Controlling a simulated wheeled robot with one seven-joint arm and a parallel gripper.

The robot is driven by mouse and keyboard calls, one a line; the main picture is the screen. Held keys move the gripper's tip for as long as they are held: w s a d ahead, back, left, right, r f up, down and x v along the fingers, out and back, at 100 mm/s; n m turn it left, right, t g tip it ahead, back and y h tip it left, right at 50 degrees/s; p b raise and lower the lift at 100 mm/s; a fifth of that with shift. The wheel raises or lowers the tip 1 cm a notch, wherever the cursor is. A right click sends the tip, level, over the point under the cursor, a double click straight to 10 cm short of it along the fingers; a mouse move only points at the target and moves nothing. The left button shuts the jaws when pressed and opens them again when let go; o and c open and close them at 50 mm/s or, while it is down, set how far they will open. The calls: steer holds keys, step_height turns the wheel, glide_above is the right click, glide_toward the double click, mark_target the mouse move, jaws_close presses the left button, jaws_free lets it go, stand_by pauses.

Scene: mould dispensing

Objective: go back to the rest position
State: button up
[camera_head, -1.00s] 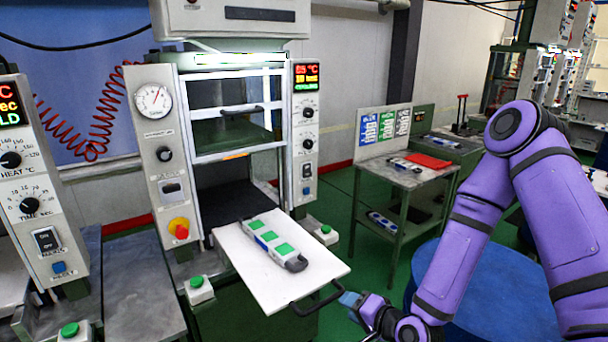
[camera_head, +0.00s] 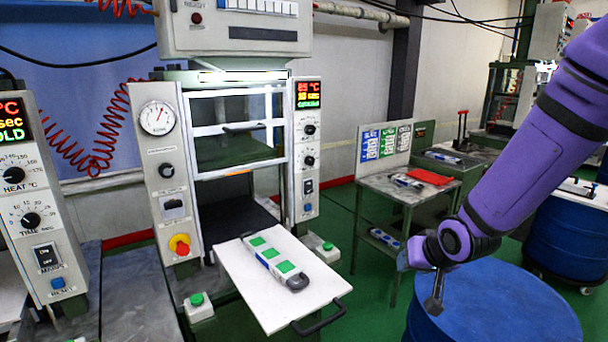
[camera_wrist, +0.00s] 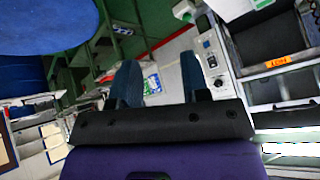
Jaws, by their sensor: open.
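My purple arm comes in from the right in the head view. My gripper (camera_head: 433,306) hangs at its end, to the right of the white pull-out tray and over the blue drum. In the wrist view my gripper (camera_wrist: 160,82) shows two dark blue fingers set apart with nothing between them. The pull-out tray (camera_head: 303,311) sticks out from the press (camera_head: 240,130) and carries a grey mould with green squares (camera_head: 272,259). The gripper is clear of the tray and its black handle (camera_head: 320,319).
A blue drum (camera_head: 500,305) stands at the lower right, beneath the gripper. A small side table (camera_head: 375,180) with a red folder (camera_head: 430,177) stands behind it. A second machine (camera_head: 38,220) is at the left. Green floor shows between the tray and the side table.

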steer(key=s+d+r+g+h, duration=0.1)
steer(key=s+d+r, duration=0.2)
steer(key=s+r, duration=0.3)
steer(key=s+d+r+h, duration=0.15)
steer(key=s+r, duration=0.25)
steer(key=r, duration=0.4)
steer(key=s+d+r, duration=0.1)
steer(key=s+r, duration=0.2)
steer(key=s, duration=0.4)
steer(key=s+d+r+g, duration=0.1)
steer(key=s+r, duration=0.2)
steer(key=s, duration=0.4)
steer(key=shift+d+r, duration=0.15)
steer(key=shift+r, duration=0.25)
